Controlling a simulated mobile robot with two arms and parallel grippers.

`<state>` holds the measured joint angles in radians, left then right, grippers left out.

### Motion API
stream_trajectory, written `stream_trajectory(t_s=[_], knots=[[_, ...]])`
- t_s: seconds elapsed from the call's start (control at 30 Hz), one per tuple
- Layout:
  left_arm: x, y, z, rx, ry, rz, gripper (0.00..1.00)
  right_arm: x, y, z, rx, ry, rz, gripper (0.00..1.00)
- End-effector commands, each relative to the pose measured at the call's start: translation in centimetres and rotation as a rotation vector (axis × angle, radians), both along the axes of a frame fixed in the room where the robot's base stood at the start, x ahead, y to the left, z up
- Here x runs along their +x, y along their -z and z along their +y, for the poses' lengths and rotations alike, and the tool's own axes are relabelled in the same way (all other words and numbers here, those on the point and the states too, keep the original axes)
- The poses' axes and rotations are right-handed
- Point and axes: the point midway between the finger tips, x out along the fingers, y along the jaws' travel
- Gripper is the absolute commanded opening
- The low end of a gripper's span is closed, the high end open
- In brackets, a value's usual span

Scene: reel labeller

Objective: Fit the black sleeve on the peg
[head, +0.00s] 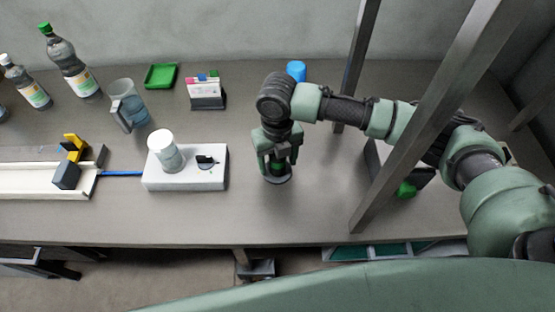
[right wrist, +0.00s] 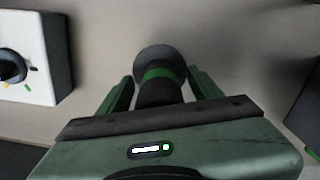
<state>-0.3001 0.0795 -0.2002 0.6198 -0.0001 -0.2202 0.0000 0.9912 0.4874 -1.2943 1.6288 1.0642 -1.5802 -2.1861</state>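A dark sleeve (right wrist: 158,92) with a green band and a wide grey flange at its far end is between the fingers of my right gripper (right wrist: 160,85). The fingers look closed on its sides. In the head view my right gripper (head: 277,165) points down over the table, and the flange shows just below its fingertips, at or close to the tabletop. A white block (head: 185,180) lies left of it, with a short black part (head: 205,160) and a white cylinder (head: 165,150) on top. I cannot tell whether the black part is the peg. My left gripper is not in view.
A pitcher (head: 127,103), bottles (head: 75,70), a green tray (head: 160,76) and a blue cup (head: 296,70) stand behind. Grey posts (head: 420,120) rise at the right.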

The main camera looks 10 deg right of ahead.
Motion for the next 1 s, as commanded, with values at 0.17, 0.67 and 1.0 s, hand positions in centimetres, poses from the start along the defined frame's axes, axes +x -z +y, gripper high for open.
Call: stream_trajectory(t_s=[0.17,0.67,1.0], knots=[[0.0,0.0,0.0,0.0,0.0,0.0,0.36,0.0,0.0,0.0,0.0,0.0,0.0,0.64],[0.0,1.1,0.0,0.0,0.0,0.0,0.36,0.1,-5.7,0.0,0.0,-0.001,-0.004,0.64],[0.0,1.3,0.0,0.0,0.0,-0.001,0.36,0.0,-7.8,0.0,0.0,0.001,0.0,0.64]])
